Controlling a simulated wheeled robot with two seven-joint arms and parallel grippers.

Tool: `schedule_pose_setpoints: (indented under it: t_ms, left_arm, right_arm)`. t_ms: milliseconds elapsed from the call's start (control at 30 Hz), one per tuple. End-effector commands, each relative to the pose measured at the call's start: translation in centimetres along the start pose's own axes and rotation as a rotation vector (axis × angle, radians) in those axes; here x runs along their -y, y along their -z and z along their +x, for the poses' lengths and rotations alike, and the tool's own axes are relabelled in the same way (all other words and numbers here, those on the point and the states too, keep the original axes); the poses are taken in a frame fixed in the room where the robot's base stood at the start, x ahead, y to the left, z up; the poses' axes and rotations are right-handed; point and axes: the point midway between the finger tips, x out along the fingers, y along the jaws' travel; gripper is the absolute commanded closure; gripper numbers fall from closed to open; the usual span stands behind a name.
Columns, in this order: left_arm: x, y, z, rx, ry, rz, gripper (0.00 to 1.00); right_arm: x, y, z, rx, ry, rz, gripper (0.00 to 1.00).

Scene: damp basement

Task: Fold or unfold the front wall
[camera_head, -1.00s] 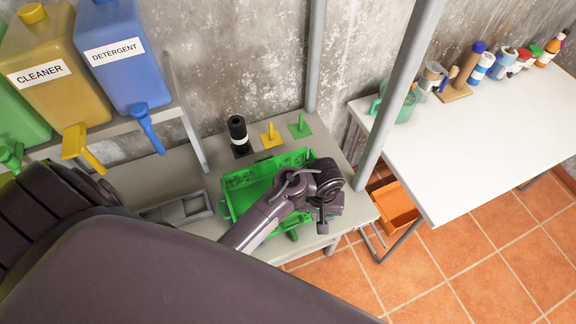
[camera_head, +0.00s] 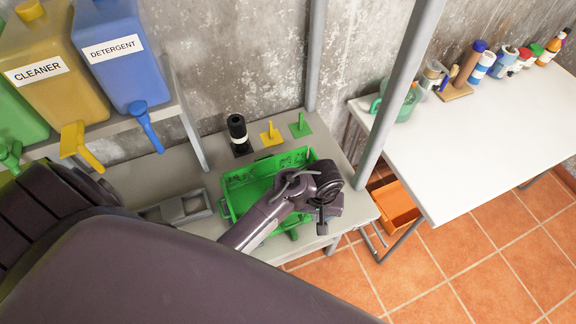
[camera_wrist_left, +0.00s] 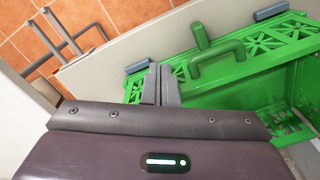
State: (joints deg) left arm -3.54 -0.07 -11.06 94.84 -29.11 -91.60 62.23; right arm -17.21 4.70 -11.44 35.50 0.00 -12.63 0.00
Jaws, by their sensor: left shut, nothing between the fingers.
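A green crate (camera_head: 236,189) with lattice walls stands on the grey bench, partly covered by my left forearm and wrist in the head view. In the left wrist view a green lattice wall (camera_wrist_left: 285,42) with a raised handle (camera_wrist_left: 217,62) runs along the near bench edge. I cannot tell for sure whether this wall is upright or folded. My left gripper (camera_head: 322,226) is at the crate's front right in the head view. Its fingers (camera_wrist_left: 160,84) are shut and empty, close beside the wall's left part in the wrist view; contact is unclear. My right gripper is not in view.
A black cylinder (camera_head: 238,132), a yellow holder (camera_head: 271,135) and a green holder (camera_head: 300,126) stand behind the crate. A grey tray (camera_head: 178,208) lies left of it. A metal post (camera_head: 398,90) and a white table (camera_head: 480,140) stand right, with an orange bin (camera_head: 396,205) below.

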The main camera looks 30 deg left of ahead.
Motion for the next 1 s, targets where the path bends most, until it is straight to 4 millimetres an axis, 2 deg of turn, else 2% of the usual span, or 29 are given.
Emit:
schedule_pose_setpoints:
  t_ms: [1000]
  left_arm:
    - [0.0,0.0,6.3,0.000,0.001,0.000,1.00]
  right_arm:
    - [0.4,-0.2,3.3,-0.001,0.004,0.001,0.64]
